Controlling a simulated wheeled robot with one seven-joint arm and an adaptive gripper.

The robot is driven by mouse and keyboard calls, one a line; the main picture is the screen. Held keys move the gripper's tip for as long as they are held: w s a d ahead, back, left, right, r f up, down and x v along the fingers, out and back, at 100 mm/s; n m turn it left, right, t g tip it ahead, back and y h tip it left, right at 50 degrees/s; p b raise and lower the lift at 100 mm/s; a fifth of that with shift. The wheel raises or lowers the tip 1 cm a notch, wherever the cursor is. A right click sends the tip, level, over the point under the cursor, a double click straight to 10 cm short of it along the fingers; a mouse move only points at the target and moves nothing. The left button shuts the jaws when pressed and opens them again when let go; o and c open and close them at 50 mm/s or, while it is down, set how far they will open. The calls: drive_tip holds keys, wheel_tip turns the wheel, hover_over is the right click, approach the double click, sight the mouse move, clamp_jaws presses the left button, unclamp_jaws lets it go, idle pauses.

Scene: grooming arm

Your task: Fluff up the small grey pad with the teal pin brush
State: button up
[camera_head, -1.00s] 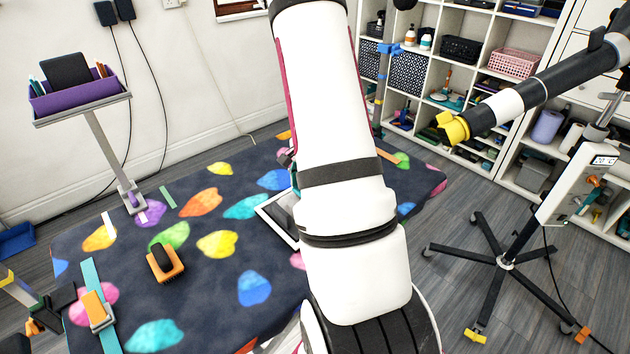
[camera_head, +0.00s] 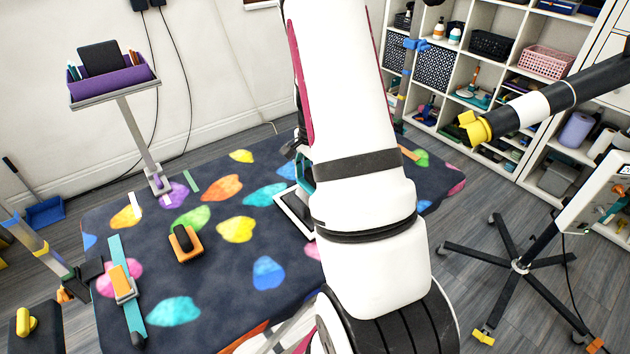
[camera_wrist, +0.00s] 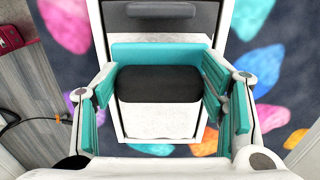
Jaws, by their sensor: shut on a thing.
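My gripper (camera_wrist: 160,98) is in the wrist view, its teal-padded fingers to left and right of the teal pin brush. The brush shows as a teal bar (camera_wrist: 155,52) with a black block (camera_wrist: 160,84) below it, held between the fingers. Its pins cannot be seen. Behind it is a white-framed tray (camera_wrist: 122,122) with a pale speckled surface; I cannot tell whether that is the small grey pad or whether brush and surface touch. In the head view my arm hides most of the gripper and part of the tray (camera_head: 287,212).
The dark mat (camera_head: 220,290) has coloured paw-like spots. An orange brush (camera_head: 183,243) and an orange-and-white tool (camera_head: 123,283) lie at its left. A purple caddy (camera_head: 112,80) stands behind. A black boom with a yellow end (camera_head: 474,127) and a wheeled stand (camera_head: 518,265) are at right.

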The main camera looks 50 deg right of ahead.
wheel_tip(320, 180, up, 5)
drive_tip(key=shift+d+f+p, duration=0.1)
drive_tip(key=shift+p, duration=1.1)
drive_tip(key=shift+r, duration=0.35)
